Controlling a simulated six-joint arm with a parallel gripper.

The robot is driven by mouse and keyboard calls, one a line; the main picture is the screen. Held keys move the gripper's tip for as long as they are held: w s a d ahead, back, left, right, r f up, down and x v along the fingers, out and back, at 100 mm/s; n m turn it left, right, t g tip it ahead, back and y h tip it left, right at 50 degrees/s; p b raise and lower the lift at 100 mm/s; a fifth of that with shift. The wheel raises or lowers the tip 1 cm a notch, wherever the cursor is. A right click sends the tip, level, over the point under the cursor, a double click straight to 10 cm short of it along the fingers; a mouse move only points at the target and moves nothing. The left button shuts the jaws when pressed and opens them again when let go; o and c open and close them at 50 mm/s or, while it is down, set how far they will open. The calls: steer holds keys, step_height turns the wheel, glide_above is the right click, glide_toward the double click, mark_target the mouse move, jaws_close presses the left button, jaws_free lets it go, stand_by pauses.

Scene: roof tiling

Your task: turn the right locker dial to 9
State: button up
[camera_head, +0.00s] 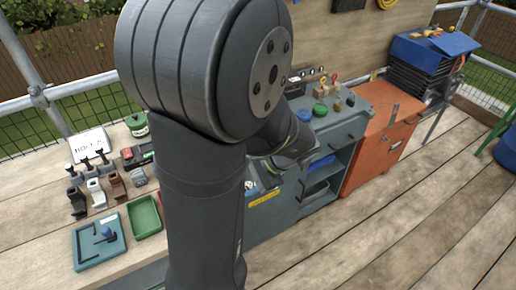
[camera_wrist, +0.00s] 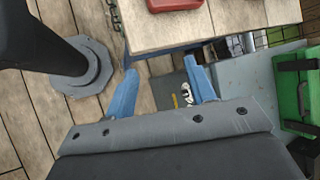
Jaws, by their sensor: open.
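I cannot make out any locker dial or its numbers in either view. An orange cabinet (camera_head: 378,147) stands right of the middle in the head view, with a small dark fitting high on its front; whether it is a locker I cannot tell. My gripper (camera_wrist: 161,70) shows in the wrist view as two blue fingers spread apart, with nothing between them. Beyond the fingers are a wooden bench edge and a grey surface with small yellow and white items. In the head view my arm fills the middle and hides most of what lies behind it.
A grey workbench (camera_head: 350,115) with knobs and jars on top adjoins the orange cabinet. A wooden bench at left holds a green tray (camera_head: 145,216), a teal tray (camera_head: 88,252) and several clamps. In the wrist view, a green box (camera_wrist: 297,92) is at right.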

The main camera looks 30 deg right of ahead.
steer(key=d+f+m+t+h, duration=0.2)
steer(key=d+f+m+t, duration=0.95)
steer(key=d+f, duration=0.75)
steer(key=s+d+f+m+t+h, duration=0.1)
steer(key=s+d+f+m+h, duration=0.1)
steer(key=f+m+h, duration=0.15)
steer(key=s+d+f+m+t+h, duration=0.1)
steer(key=s+d+f+m+h, duration=0.15)
steer(key=f, duration=0.25)
steer(key=w, duration=1.7)
steer(key=shift+d+f+y, duration=0.15)
steer(key=shift+f+y, duration=0.05)
steer(key=shift+y, duration=0.2)
steer(key=shift+w, duration=0.1)
steer(key=c, duration=1)
